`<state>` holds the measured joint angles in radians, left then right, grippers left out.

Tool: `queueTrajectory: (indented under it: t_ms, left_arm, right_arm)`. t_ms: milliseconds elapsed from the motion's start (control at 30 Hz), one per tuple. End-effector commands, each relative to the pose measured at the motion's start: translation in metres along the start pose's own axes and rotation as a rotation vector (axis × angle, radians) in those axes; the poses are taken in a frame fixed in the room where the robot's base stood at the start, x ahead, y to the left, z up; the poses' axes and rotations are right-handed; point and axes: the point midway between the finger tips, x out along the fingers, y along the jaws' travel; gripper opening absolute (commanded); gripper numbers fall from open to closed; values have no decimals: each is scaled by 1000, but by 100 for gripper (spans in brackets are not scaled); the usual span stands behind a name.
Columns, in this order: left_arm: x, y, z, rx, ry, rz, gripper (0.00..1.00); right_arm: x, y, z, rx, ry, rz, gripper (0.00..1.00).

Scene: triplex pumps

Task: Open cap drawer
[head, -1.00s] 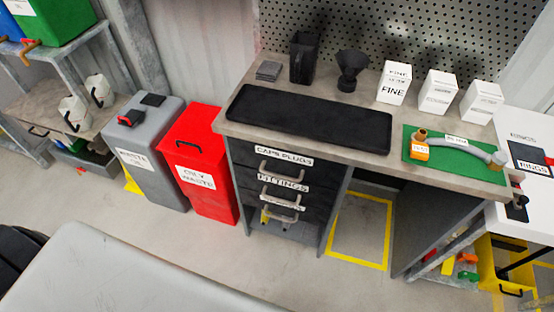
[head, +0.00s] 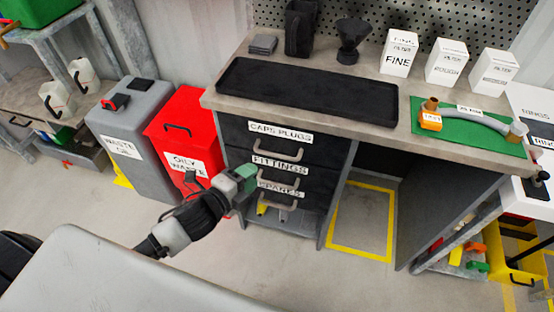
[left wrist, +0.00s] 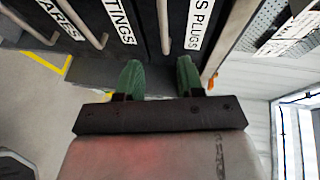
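The cap drawer (head: 238,132), labelled CAPS PLUGS, is the top drawer under the workbench and looks closed. Its curved grey handle (head: 278,153) is bare. The drawer's label and handle (left wrist: 163,25) also show, turned sideways, at the top of the left wrist view. My left gripper (head: 246,176) is in front of the drawer stack, lower and left of the cap drawer's handle in the head view. In the left wrist view its two green fingers (left wrist: 159,76) are apart with nothing between them. My right gripper is not in view.
Below are the FITTINGS drawer (head: 245,157) and the SPARES drawer (head: 304,196). A red oily waste bin (head: 190,122) and a grey waste oil bin (head: 133,150) stand left. A black tray (head: 305,92) lies on the bench. Right of the drawers is an open bay.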

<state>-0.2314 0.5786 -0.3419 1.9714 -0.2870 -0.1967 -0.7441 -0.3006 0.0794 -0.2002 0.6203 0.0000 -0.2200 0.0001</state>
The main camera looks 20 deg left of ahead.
Motion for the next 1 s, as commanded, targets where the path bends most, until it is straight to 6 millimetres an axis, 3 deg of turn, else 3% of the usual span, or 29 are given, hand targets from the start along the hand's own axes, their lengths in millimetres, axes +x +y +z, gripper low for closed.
queueTrajectory:
  t_ms: [167, 600, 800, 1000]
  left_arm:
    - [13, -6, -3, 16, 8, -13, 37]
    - [91, -6, -3, 10, 6, -12, 37]
    - [106, -6, -3, 10, 7, -11, 37]
    - [107, -6, -3, 10, 7, -10, 37]
  right_arm:
    - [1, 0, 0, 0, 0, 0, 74]
    - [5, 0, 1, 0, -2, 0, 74]
    - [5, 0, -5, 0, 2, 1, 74]
    - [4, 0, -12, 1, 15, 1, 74]
